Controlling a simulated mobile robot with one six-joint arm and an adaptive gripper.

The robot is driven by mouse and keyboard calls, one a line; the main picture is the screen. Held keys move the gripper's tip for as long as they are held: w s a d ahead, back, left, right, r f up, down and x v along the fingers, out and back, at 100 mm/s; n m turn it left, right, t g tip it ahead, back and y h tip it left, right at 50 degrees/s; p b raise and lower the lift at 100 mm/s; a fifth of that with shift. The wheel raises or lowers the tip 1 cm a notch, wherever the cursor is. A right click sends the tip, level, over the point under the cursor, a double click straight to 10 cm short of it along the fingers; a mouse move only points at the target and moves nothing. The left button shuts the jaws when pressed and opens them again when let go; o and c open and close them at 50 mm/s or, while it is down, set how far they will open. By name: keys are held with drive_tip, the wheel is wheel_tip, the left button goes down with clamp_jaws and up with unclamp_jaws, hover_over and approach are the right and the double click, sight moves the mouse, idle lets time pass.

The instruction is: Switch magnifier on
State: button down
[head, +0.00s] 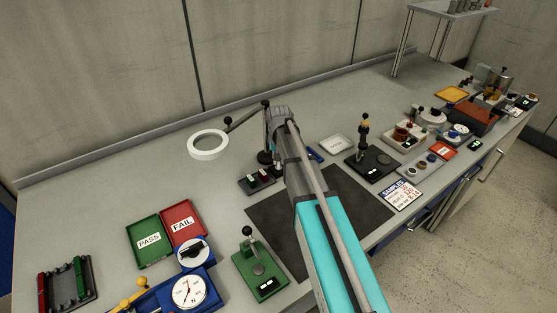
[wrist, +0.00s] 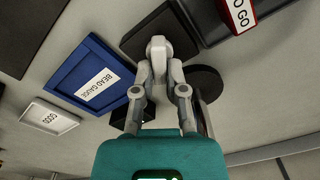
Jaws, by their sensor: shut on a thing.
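The magnifier (head: 208,145) is a white ring head at the left end of a dark jointed arm in the head view. The ring's rim shows no clear glow. Its arm runs right to a dark post and base (head: 265,157), partly covered by my arm. My gripper (wrist: 159,50) points down beside the magnifier's stand, and its fingers are hidden behind my forearm in the head view. In the wrist view its fingers converge over a dark square, with a dark round disc (wrist: 206,84) just right of them. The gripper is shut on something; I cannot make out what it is.
A small switch box (head: 257,181) stands left of my arm, near a dark mat (head: 345,208). A blue gauge tray (wrist: 88,80) and a white GOOD tray (wrist: 49,117) lie left in the wrist view. Green PASS (head: 149,241) and red FAIL (head: 183,222) trays lie front left.

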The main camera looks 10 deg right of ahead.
drive_tip(key=shift+m, duration=1.1)
drive_tip(key=c, duration=0.7)
unclamp_jaws()
drive_tip(key=shift+n, duration=0.4)
